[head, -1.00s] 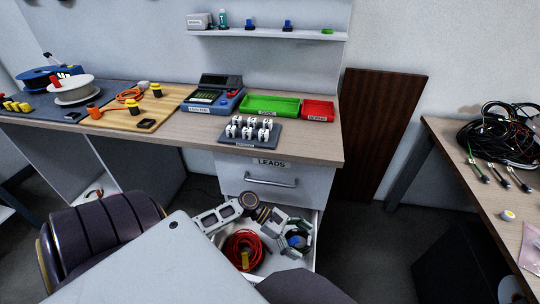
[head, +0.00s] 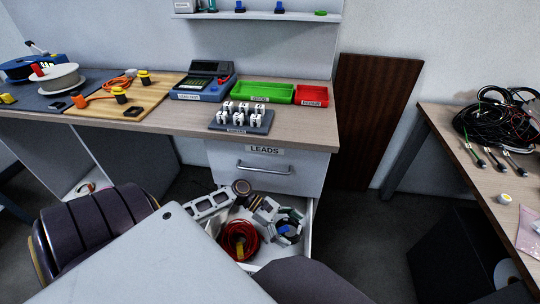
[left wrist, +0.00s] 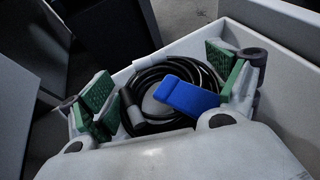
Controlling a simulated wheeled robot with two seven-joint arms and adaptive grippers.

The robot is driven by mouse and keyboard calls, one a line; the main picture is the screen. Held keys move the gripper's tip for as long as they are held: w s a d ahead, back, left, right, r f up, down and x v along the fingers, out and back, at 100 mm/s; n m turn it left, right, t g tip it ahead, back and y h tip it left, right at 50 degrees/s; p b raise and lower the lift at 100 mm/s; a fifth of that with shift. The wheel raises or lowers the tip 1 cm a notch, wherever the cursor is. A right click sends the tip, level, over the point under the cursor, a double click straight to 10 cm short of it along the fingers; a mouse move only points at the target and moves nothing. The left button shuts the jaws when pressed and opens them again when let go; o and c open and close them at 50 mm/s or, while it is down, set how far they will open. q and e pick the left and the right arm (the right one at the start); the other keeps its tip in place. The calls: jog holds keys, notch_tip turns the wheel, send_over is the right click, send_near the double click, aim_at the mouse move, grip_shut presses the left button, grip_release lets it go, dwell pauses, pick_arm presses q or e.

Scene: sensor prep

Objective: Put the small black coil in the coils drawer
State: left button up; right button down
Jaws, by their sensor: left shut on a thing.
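The black coil (left wrist: 150,85) with a blue tag (left wrist: 188,97) lies between the green-padded fingers of my left gripper (left wrist: 165,88). In the head view the coil (head: 291,224) and left gripper (head: 279,224) are at the right side of an open drawer (head: 308,232). My left gripper is shut on the coil, low within the drawer walls. A red coil (head: 230,243) with a yellow tag lies in the same drawer, left of the gripper. The open drawer's label is not visible. My right gripper is not in view.
The closed LEADS drawer (head: 264,170) is directly above the open one. The bench (head: 180,127) holds trays, a meter and a rack of white pieces. Another table (head: 480,175) with black cables stands at right.

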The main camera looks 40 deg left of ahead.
pick_arm(q)
notch_tip(320, 180, down, 6)
jog(key=b, duration=0.2)
jog(key=shift+b, duration=0.4)
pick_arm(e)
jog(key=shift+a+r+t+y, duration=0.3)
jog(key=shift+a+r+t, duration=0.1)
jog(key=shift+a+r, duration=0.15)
pick_arm(q)
jog(key=shift+f, duration=0.1)
notch_tip(320, 180, down, 4)
jog(key=shift+r+b, duration=0.15)
jog(key=shift+b, duration=0.8)
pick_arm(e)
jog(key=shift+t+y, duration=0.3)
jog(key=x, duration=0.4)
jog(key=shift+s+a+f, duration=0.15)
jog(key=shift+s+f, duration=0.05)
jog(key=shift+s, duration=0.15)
pick_arm(q)
jog(key=shift+f, duration=0.6)
